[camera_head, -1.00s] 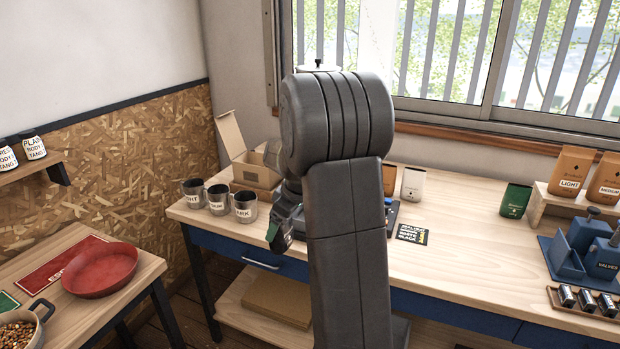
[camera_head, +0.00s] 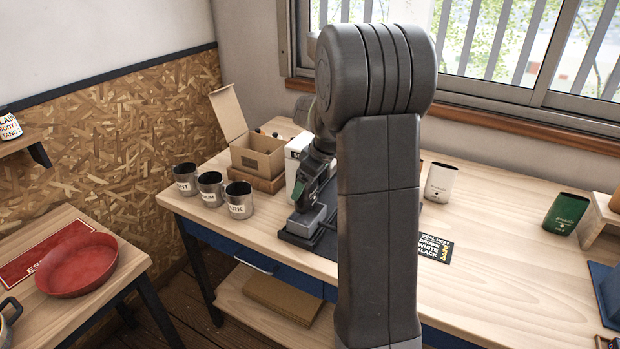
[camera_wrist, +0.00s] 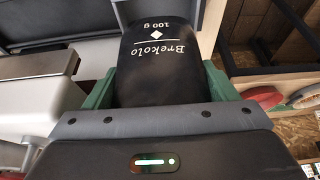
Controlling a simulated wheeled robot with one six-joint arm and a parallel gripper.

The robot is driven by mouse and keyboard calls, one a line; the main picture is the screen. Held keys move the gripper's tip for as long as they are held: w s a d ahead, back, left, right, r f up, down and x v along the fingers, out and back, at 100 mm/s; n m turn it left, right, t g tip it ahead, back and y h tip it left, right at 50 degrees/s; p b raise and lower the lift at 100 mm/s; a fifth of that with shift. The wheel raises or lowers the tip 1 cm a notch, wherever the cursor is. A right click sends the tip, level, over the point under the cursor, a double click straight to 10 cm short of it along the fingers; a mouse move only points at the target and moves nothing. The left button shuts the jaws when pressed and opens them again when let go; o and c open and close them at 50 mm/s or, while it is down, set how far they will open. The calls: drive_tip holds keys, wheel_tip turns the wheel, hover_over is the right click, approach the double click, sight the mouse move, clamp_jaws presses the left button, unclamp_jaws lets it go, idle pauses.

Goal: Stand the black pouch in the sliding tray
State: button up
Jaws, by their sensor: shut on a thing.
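The black pouch (camera_wrist: 160,62) shows in the wrist view, with white "Brekolo 100 g" lettering upside down. It sits between the green fingers of my gripper (camera_wrist: 160,85), which are shut on it. In the head view my gripper (camera_head: 299,192) is at the front left of the bench, just above a grey block (camera_head: 306,220) on a dark base (camera_head: 296,239). This block looks like the sliding tray, but my arm hides much of it. The pouch cannot be made out in the head view, and I cannot tell whether it touches the tray.
Several labelled mugs, one reading DARK (camera_head: 239,200), stand close to the left. An open cardboard box (camera_head: 258,155) is behind. A white pouch (camera_head: 441,182), a green pouch (camera_head: 566,212) and a label card (camera_head: 434,248) are to the right. Bench room is clear at right front.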

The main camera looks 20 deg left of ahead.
drive_tip(key=shift+f+b, duration=2)
drive_tip(key=shift+f, duration=0.7)
drive_tip(key=o, duration=0.9)
drive_tip(key=shift+r+p, duration=2.15)
drive_tip(key=shift+r, duration=1.45)
drive_tip(key=shift+f, duration=0.15)
